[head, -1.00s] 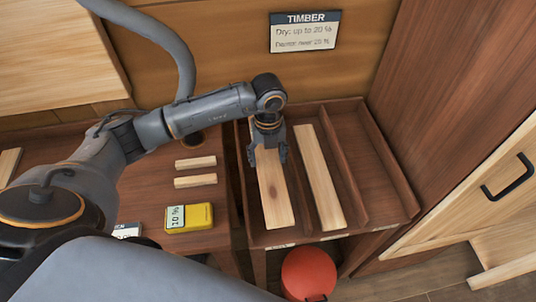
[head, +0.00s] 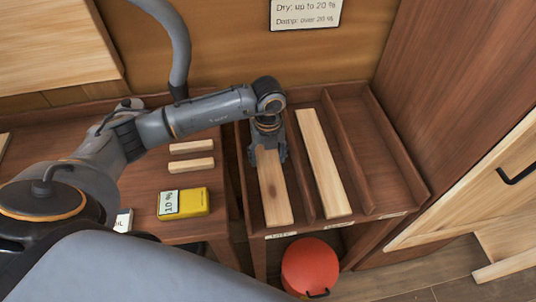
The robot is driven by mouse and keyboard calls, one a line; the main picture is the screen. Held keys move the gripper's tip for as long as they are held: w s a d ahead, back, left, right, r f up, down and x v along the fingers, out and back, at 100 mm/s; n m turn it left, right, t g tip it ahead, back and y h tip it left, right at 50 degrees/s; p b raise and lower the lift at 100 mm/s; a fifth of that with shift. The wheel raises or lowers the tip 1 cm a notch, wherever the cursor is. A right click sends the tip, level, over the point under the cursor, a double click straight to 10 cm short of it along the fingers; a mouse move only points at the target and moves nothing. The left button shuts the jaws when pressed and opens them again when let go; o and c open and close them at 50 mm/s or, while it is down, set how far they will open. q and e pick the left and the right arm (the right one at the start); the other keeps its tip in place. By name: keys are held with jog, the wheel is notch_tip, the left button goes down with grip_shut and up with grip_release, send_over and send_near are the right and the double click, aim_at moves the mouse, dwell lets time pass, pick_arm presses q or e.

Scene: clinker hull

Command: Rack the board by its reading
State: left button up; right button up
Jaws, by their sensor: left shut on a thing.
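My left gripper (head: 268,158) points down and is shut on a pale wooden board (head: 274,195). The board lies lengthwise in the leftmost bay of the brown rack (head: 400,165); I cannot tell whether it touches the bay floor. The gripper hides its far part. A yellow moisture meter (head: 194,202) on the bench at left reads 10 %. The wall sign (head: 306,13) says "Dry: up to 20 %" and "Damp: over 20 %"; its top is cut off. Small labels (head: 281,235) sit on the rack's front edge, too small to read surely. My right gripper is out of view.
Another board (head: 322,165) lies in the middle bay. The right bay (head: 372,140) is empty. Two short wood strips (head: 191,166) lie on the bench (head: 150,185). A red round container (head: 310,266) stands below the rack's front. A wooden cabinet rises at right.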

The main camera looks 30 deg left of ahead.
pick_arm(q)
jog(key=shift+f+b, duration=0.35)
jog(key=shift+f, duration=0.05)
dwell(0.4)
jog(key=o, duration=1.4)
jog(key=shift+r, duration=0.1)
notch_tip(320, 180, up, 12)
jog(key=shift+f, duration=0.1)
